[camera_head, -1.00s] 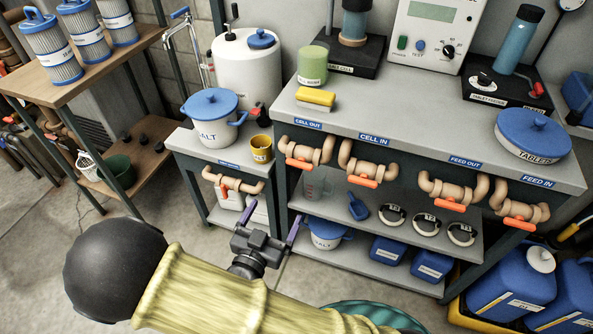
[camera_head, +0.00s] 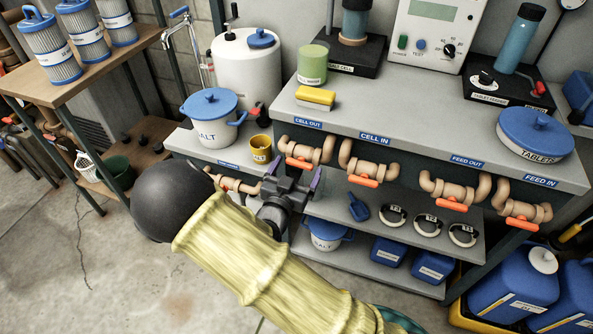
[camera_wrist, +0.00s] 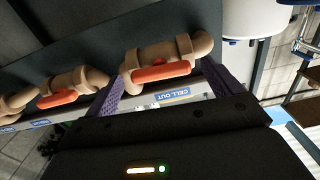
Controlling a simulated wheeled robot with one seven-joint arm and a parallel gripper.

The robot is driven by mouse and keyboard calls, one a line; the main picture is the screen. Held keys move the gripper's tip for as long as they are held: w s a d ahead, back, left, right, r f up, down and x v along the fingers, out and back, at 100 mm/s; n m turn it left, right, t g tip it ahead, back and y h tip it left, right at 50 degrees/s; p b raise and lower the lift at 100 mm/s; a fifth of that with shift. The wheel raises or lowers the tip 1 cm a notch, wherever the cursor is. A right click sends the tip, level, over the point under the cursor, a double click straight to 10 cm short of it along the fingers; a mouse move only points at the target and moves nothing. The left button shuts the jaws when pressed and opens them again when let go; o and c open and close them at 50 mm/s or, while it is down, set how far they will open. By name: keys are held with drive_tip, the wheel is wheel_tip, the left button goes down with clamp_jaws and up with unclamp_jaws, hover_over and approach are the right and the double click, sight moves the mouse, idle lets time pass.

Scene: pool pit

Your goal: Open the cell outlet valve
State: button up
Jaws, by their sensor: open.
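The cell outlet valve (camera_head: 306,152) is a tan pipe valve under the bench label "CELL OUT". Its orange handle (camera_head: 298,164) lies roughly along the pipe. My gripper (camera_head: 292,174) is open and empty, just in front of and below this valve in the head view. In the wrist view the valve body (camera_wrist: 182,52) and orange handle (camera_wrist: 162,72) lie ahead of my gripper (camera_wrist: 160,86), between its two purple fingers. I see no contact with the handle. The exact gap to it cannot be told. The "CELL OUT" label (camera_wrist: 172,95) shows beyond the fingers.
Right of it stands the "CELL IN" valve (camera_head: 368,160), close by, with two "FEED" valves (camera_head: 455,188) farther right. A small-bench valve (camera_head: 226,181) is at the left, partly behind my arm. The bench top (camera_head: 400,110) overhangs. A lower shelf (camera_head: 345,225) holds a blue scoop and rings.

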drive_tip(key=shift+c, duration=0.2)
drive_tip(key=c, duration=0.9)
drive_tip(key=shift+r+p, duration=0.1)
drive_tip(key=shift+p, duration=0.2)
drive_tip(key=shift+c, duration=0.2)
drive_tip(key=shift+n, duration=0.4)
drive_tip(key=o, duration=1)
drive_tip(key=p+v, duration=0.1)
drive_tip(key=v, duration=1.6)
drive_tip(key=shift+s+a, duration=0.1)
drive_tip(key=shift+s, duration=0.1)
